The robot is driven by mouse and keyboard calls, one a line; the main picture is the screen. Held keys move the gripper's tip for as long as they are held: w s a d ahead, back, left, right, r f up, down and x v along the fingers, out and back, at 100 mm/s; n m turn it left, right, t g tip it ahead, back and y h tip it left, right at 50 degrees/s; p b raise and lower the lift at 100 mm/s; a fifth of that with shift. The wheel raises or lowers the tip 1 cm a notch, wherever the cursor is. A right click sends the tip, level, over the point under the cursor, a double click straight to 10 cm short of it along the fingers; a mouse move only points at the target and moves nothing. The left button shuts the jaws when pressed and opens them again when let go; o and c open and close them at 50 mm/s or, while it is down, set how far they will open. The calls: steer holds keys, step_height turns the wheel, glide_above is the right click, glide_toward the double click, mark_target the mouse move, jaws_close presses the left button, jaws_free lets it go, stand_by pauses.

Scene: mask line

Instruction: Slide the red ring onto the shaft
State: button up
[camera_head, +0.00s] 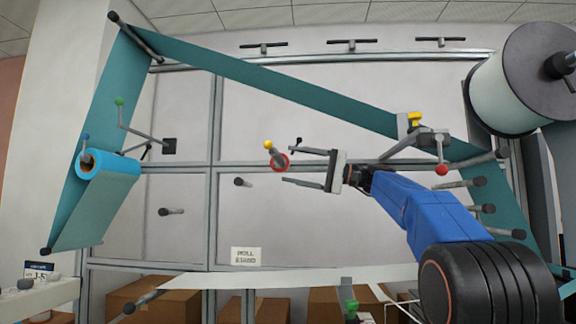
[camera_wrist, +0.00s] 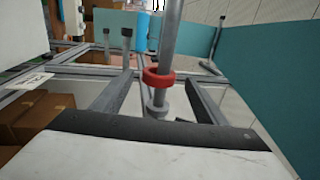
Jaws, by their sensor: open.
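The red ring (camera_head: 285,163) is around the grey shaft (camera_head: 276,153), near the wall end of it. A yellow ball (camera_head: 268,145) shows at the shaft's near end. The ring also shows in the wrist view (camera_wrist: 158,77), encircling the shaft (camera_wrist: 167,40) just in front of a grey collar (camera_wrist: 157,106). My gripper (camera_head: 288,165) is open, with its fingers pointing left at the ring. In the wrist view one finger is on each side of the ring, with visible gaps. Whether anything touches is not clear.
A teal web (camera_head: 280,90) runs slanting above my gripper. A blue roll (camera_head: 112,180) is at the left and a large pale roll (camera_head: 515,85) at the upper right. Several short pegs stick out of the wall panel. Cardboard boxes (camera_head: 145,297) stand below.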

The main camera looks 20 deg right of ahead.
steer(key=v, duration=1.4)
steer(key=shift+d, duration=0.25)
steer(key=shift+s+a+f, duration=0.1)
